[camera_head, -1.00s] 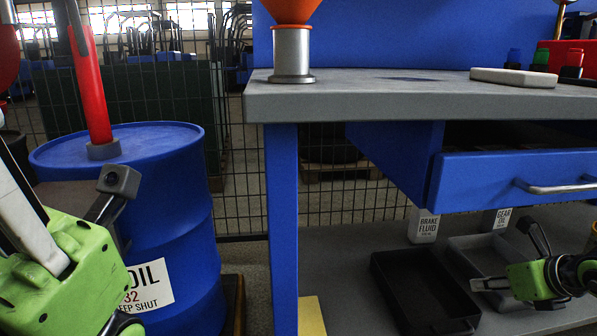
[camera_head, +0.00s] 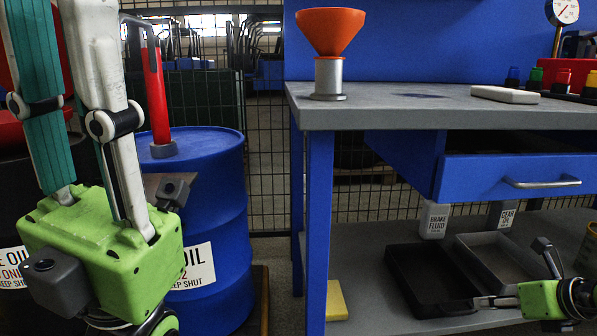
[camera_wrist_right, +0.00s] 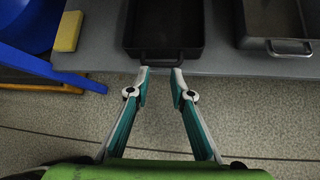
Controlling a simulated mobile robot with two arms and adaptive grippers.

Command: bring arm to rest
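My left gripper (camera_head: 58,35) stands large at the left of the head view, its green body low and its two fingers pointing up. The fingers are spread apart with nothing visible between them; their tips run past the top edge. My right gripper (camera_head: 484,301) is at the lower right of the head view, low by the bench's bottom shelf. In the right wrist view my right gripper (camera_wrist_right: 159,78) is open and empty. Its fingertips are just short of the handle of a black tray (camera_wrist_right: 133,30), one either side of it, and do not visibly grip it.
The bench top (camera_head: 400,115) holds an orange funnel (camera_head: 330,32) on a grey stand. Its blue drawer (camera_head: 475,178) hangs partly open. A grey tray (camera_head: 505,240) and a yellow block (camera_head: 337,302) sit on the shelf. A blue drum (camera_head: 222,220) stands behind my left gripper.

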